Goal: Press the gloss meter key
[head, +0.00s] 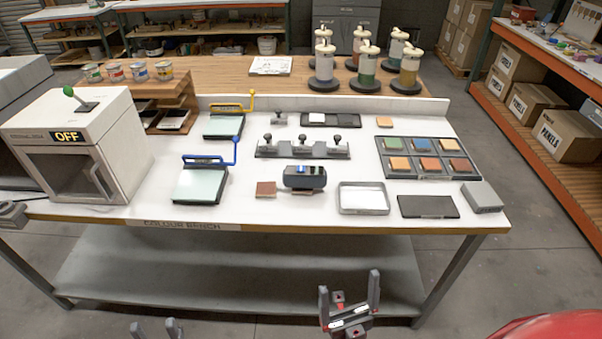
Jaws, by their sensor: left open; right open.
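The gloss meter appears to be the dark blue-grey block (305,177) with a light patch on top, near the front middle of the white bench. It seems to rest on a flat panel, and its key is too small to make out. My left gripper (155,328) is at the bottom edge, open and empty, with only its fingertips showing. My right gripper (349,296) is open and empty in front of the bench, below the meter in the picture. Both grippers are well apart from the meter.
A brown panel (266,189) lies left of the meter and a metal tray (363,198) right of it. A rack with black knobs (302,150) stands behind. A box marked OFF (75,150) is at left. The bench's front edge (240,226) lies between my grippers and these things.

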